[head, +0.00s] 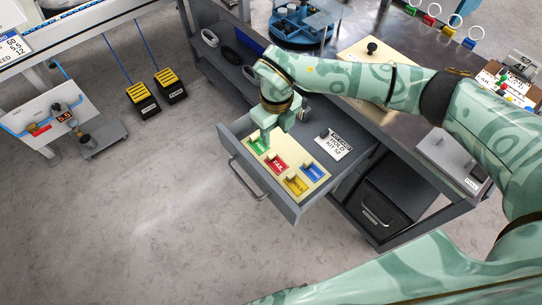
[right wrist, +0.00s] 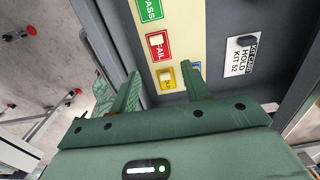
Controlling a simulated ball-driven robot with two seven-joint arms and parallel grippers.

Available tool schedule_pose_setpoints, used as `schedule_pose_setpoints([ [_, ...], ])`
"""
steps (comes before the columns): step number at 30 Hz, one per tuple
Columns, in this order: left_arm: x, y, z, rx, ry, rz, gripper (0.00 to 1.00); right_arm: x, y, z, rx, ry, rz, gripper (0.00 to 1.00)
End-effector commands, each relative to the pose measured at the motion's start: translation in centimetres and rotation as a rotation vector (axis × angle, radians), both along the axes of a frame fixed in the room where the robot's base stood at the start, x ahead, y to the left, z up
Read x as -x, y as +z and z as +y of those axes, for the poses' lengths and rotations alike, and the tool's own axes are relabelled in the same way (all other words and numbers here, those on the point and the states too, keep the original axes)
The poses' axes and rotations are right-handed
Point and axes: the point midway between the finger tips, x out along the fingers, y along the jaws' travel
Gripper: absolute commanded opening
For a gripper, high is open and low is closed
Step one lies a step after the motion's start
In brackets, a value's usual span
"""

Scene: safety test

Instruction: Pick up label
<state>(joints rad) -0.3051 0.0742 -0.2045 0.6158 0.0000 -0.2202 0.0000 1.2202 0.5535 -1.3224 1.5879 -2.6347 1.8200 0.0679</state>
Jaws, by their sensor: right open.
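A white label (head: 335,146) reading "HOLD KIT 52" lies at the right inside an open grey drawer (head: 290,207). In the right wrist view the label (right wrist: 236,63) is at the upper right and has a dark knob. Beside it in the drawer is a cream tray (head: 277,183) with green, red, yellow and blue pieces. My right gripper (head: 269,138) is over the back left part of the drawer, left of the label. My left gripper is not in view.
The drawer's front handle (head: 245,180) faces the open floor. A dark worktop (head: 420,125) behind carries a cream board (head: 383,60) with a black knob. A blue round carousel (head: 303,27) stands at the back. Two yellow-black boxes (head: 156,92) are on the left.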

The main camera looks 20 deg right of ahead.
Motion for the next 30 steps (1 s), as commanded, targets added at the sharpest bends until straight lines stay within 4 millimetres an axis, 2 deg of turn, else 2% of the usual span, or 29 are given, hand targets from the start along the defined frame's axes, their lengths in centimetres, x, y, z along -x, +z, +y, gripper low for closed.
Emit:
schedule_pose_setpoints([
  [1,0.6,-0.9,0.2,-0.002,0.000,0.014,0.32,0.1,-2.2,0.0,-0.001,0.000,0.010,0.47],
  [3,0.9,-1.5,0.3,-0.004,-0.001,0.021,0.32,0.1,-3.7,0.0,-0.001,-0.001,0.010,0.47],
  [6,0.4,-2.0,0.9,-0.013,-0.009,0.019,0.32,0.0,-5.1,0.1,-0.002,-0.001,0.006,0.47],
  [11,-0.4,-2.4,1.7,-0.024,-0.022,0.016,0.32,-0.1,-6.1,0.1,-0.002,0.000,0.003,0.47],
  [18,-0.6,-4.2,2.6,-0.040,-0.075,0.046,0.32,-0.7,-10.2,0.7,-0.003,0.000,0.011,0.47],
  [22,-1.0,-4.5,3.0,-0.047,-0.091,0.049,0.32,-0.7,-11.0,0.6,-0.003,-0.001,0.004,0.47],
  [29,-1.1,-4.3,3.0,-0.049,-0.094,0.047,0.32,-0.8,-10.8,0.6,-0.003,-0.001,0.000,0.47],
  [30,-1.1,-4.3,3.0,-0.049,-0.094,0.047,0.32,-0.8,-10.8,0.6,-0.002,-0.001,0.000,0.36],
])
